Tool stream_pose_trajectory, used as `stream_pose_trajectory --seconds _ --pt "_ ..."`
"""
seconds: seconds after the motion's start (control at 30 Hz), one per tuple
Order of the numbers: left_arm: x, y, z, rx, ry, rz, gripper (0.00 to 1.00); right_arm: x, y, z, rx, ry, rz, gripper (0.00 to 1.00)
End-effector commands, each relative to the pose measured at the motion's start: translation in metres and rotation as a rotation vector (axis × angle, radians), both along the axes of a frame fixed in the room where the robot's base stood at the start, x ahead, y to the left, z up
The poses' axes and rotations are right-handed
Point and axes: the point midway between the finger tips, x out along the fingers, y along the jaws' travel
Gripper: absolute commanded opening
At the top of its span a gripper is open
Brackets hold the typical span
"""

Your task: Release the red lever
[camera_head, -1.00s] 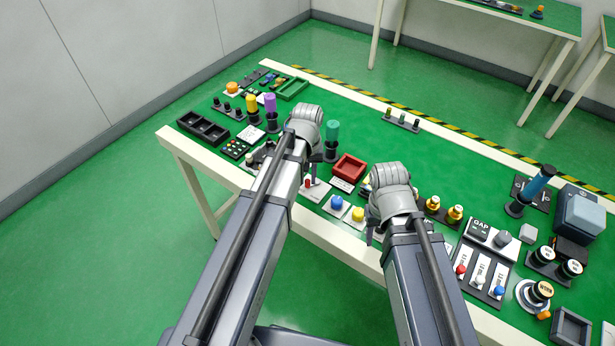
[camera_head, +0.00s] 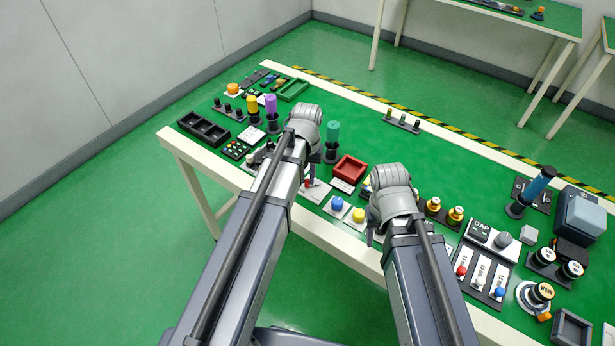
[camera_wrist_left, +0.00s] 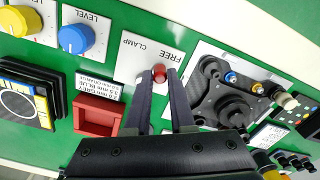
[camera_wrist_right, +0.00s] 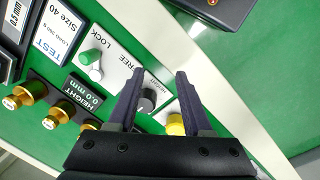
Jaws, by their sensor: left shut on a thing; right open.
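The red lever (camera_wrist_left: 158,73) stands on a white plate (camera_wrist_left: 132,62) marked FREE and CLAMP. In the left wrist view my left gripper (camera_wrist_left: 159,80) has its fingertips closed on the lever's red knob, at the FREE side of the plate. In the head view the red knob (camera_head: 309,182) shows just below the left gripper (camera_head: 313,176). My right gripper (camera_wrist_right: 158,76) is open and empty, its fingers spread above a grey knob and a yellow knob.
Blue (camera_wrist_left: 75,39) and yellow LEVEL knobs and a red tray (camera_wrist_left: 98,116) lie beside the lever plate. A black gimbal part (camera_wrist_left: 225,95) sits close on its other side. A green LOCK/FREE lever (camera_wrist_right: 91,57) is near the right gripper.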

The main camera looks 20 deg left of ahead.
Motion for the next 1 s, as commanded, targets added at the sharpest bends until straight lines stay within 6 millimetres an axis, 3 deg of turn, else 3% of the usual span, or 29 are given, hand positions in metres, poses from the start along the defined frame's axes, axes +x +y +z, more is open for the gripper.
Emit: stream_pose_trajectory --seconds 0.17,0.2,0.43,0.77,1.0 --pt "0.000 0.000 0.000 0.001 0.000 0.001 0.00 0.000 0.000 0.000 0.000 0.000 0.000 0.50" --pt "0.000 0.000 0.000 0.001 0.000 0.001 0.25 0.000 0.000 0.000 0.000 0.000 0.000 0.50" --pt "0.000 0.000 0.000 0.001 0.000 0.002 0.51 0.000 0.000 0.000 0.000 0.000 0.000 0.50" --pt "0.000 0.000 0.002 0.001 0.000 0.002 0.52 0.000 0.000 0.002 0.000 0.000 0.000 0.50" --pt "0.000 0.000 0.018 0.001 0.000 0.002 0.52 0.000 0.000 0.019 0.000 0.000 0.000 0.50"
